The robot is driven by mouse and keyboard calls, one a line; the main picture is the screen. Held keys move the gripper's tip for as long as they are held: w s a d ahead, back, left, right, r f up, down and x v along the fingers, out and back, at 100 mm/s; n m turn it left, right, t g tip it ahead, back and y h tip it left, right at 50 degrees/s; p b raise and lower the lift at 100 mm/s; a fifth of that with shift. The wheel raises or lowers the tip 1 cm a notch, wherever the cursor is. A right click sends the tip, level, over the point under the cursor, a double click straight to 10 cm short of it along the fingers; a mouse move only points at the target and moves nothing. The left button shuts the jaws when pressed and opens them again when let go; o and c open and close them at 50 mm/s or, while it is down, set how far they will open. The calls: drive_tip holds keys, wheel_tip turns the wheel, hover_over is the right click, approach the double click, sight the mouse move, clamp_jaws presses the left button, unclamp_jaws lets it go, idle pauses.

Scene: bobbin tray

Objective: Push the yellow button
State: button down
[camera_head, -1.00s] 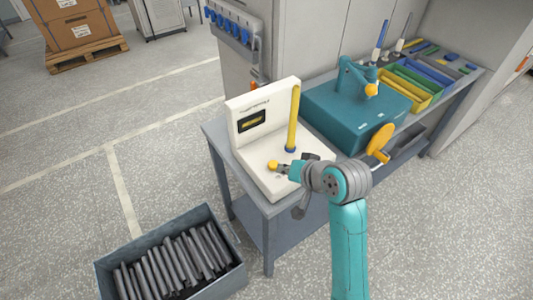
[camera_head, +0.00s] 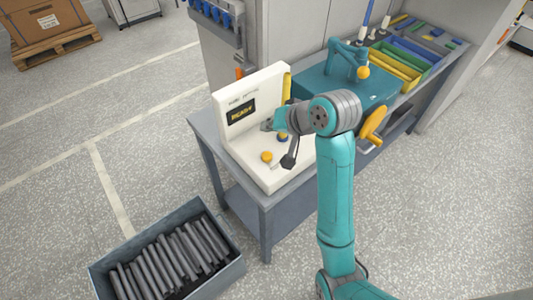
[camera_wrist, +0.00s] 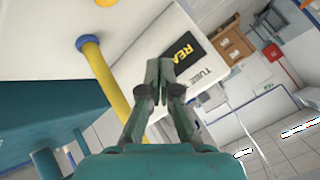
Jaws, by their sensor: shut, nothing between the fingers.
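The round yellow button (camera_head: 267,157) sits on the base of the white fixture (camera_head: 262,176). It is uncovered, and part of a yellow shape, likely this button, shows at the top edge of the wrist view (camera_wrist: 105,2). My gripper (camera_head: 266,125) is shut and empty above the base, in front of the upright panel and apart from the button. In the wrist view its fingertips (camera_wrist: 160,72) meet in front of the black display (camera_wrist: 184,50). A yellow tube (camera_wrist: 108,80) stands in a blue collar (camera_wrist: 87,42) beside my fingers; my arm partly hides it in the head view.
A teal machine (camera_head: 325,88) with a yellow handwheel (camera_head: 372,124) stands right of the fixture on the grey bench (camera_head: 204,120). Colored trays (camera_head: 402,58) lie behind it. A grey bin (camera_head: 236,268) of dark tubes stands on the floor at the lower left.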

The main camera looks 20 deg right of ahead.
sight(269, 156)
drive_tip(key=shift+f, duration=4.3)
drive_tip(key=shift+f, duration=0.1)
drive_tip(key=shift+f, duration=0.25)
drive_tip(key=shift+f, duration=0.55)
drive_tip(key=shift+r, duration=0.95)
drive_tip(key=shift+r, duration=2.5)
